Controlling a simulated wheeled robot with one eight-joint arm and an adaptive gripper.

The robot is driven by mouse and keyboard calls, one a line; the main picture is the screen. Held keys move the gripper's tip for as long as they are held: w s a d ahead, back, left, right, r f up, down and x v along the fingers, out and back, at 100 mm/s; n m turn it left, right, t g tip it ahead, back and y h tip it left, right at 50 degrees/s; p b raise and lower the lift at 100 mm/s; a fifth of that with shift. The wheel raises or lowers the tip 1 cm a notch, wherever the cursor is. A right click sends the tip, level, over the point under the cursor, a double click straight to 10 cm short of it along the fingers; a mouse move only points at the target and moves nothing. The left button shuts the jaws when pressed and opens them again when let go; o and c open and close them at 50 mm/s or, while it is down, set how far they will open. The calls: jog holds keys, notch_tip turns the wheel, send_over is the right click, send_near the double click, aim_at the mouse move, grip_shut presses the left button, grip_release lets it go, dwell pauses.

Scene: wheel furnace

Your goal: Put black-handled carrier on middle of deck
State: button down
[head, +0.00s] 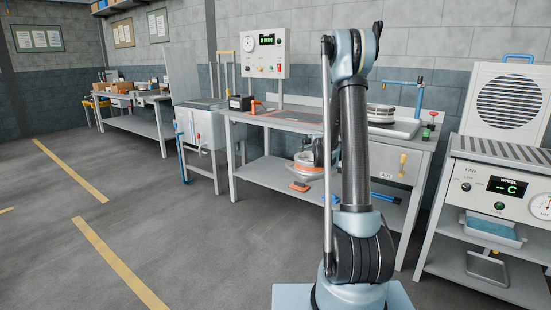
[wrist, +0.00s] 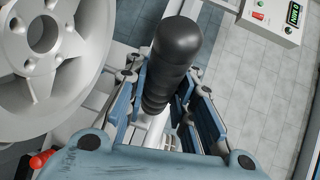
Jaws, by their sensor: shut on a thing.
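My gripper (wrist: 166,88) is shut on the black handle of the carrier (wrist: 178,48), with its fingers on either side of the grip. The handle's rounded end stands out past the fingertips. A pale metal part shows below the handle; the rest of the carrier is hidden by my gripper. A grey spoked wheel (wrist: 43,35) is at the left of the wrist view; I cannot tell whether it is joined to the carrier. In the head view my arm hides the gripper. A slatted deck (head: 500,149) tops the fan station at the right.
A workbench (head: 285,119) with a red-outlined top and lower shelf stands behind my arm. A control box (head: 265,53) rises above it. A tray with stacked round pieces (head: 381,113) is on the bench to its right. A large fan (head: 511,100) stands behind the slatted deck. Floor at left is clear.

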jog(key=shift+s+a+f, duration=0.1)
jog(key=shift+a+f, duration=0.15)
jog(key=shift+f, duration=0.2)
jog(key=shift+s+a+f, duration=0.1)
jog(key=shift+a+f, duration=0.1)
jog(key=shift+f, duration=0.25)
